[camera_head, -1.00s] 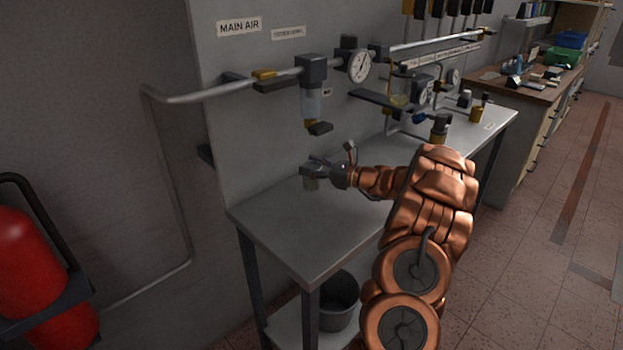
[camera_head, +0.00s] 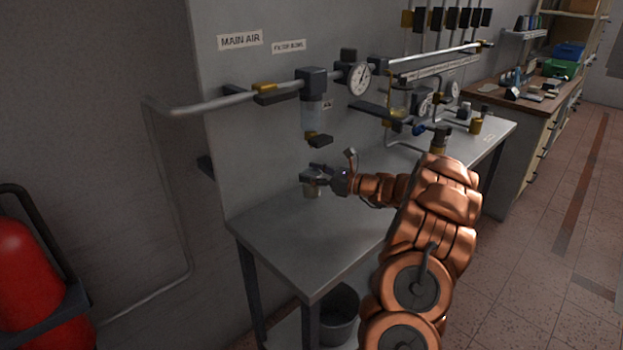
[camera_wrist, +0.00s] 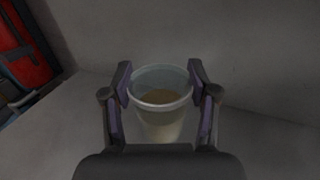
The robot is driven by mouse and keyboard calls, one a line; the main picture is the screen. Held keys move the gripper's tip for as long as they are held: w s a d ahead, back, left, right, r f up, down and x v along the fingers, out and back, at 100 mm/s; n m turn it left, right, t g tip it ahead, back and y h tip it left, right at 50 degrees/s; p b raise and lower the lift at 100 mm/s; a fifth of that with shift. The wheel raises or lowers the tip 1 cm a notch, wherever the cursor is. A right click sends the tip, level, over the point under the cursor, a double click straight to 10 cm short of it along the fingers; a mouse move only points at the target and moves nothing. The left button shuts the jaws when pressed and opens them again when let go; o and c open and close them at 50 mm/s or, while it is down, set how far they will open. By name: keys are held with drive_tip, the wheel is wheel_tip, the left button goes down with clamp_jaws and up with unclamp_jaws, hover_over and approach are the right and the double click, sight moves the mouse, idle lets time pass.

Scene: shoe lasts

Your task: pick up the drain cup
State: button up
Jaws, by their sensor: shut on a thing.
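The drain cup (camera_wrist: 160,112) is a small translucent cup with a pale rim and a brownish content inside. In the wrist view it stands upright between the two fingers of my gripper (camera_wrist: 160,88), which press on its sides. In the head view my gripper (camera_head: 311,178) is over the left part of the metal bench, below the filter bowl, and the cup (camera_head: 312,191) shows just under the fingers. It seems to be slightly above the bench top. The fingers hide part of the cup in the head view.
The metal bench (camera_head: 290,250) is clear at the front left. A bucket (camera_head: 338,312) stands below, and a red extinguisher (camera_head: 30,275) is at far left.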

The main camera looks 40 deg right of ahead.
drive_tip(key=shift+r, duration=0.8)
drive_tip(key=shift+s+r, duration=0.2)
drive_tip(key=shift+s, duration=0.1)
drive_tip(key=s+r+b, duration=0.1)
drive_tip(key=s+b, duration=0.1)
drive_tip(key=s, duration=1.3)
drive_tip(key=shift+s+a+r, duration=0.15)
drive_tip(key=shift+a+r, duration=0.05)
drive_tip(key=shift+a, duration=0.25)
drive_tip(key=shift+r, duration=0.1)
idle(0.8)
